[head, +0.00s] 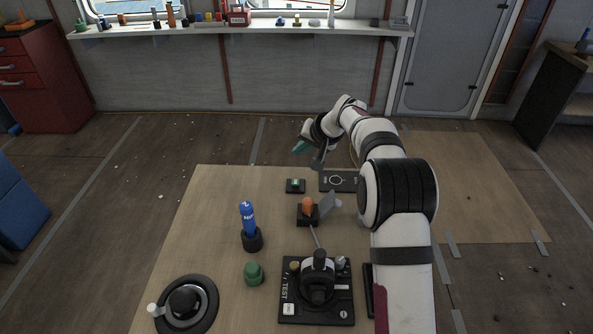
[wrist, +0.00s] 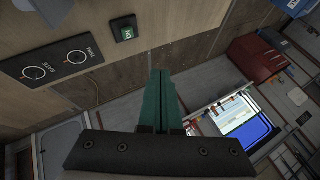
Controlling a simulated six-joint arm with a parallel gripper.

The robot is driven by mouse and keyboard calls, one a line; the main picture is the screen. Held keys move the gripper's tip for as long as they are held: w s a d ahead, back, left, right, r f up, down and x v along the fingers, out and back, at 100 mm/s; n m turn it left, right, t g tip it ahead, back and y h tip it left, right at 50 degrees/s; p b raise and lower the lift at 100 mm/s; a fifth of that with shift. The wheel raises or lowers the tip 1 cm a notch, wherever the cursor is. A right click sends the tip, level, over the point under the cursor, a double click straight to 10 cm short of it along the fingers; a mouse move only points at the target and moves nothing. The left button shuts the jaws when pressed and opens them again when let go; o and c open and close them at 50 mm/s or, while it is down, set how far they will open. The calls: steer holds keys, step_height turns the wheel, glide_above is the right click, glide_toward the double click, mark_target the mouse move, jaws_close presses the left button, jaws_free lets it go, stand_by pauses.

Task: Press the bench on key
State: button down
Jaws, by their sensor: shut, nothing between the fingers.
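The bench on key (head: 295,184) appears to be the small green key on a black block near the far edge of the wooden bench (head: 225,190). It also shows at the top of the wrist view (wrist: 124,31), with a pale mark too small to read surely. My gripper (head: 299,148) has green fingers, shut with nothing between them. It hangs above the bench's far edge, beyond the key and apart from it. In the wrist view the shut fingers (wrist: 160,82) point up the picture, with the key ahead and to the left.
A black two-dial panel (head: 334,181) sits right of the key, partly behind my arm. An orange knob with a raised flap (head: 308,206), a blue bottle (head: 248,218), a green knob (head: 253,273) and a lever box (head: 317,290) stand nearer. The bench left of the key is clear.

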steer(key=t, duration=0.1)
glide_above(297, 184)
step_height(297, 184, down, 6)
steer(key=shift+f, duration=4.4)
steer(key=shift+f, duration=0.4)
steer(key=shift+f, duration=0.5)
steer(key=shift+r, duration=0.9)
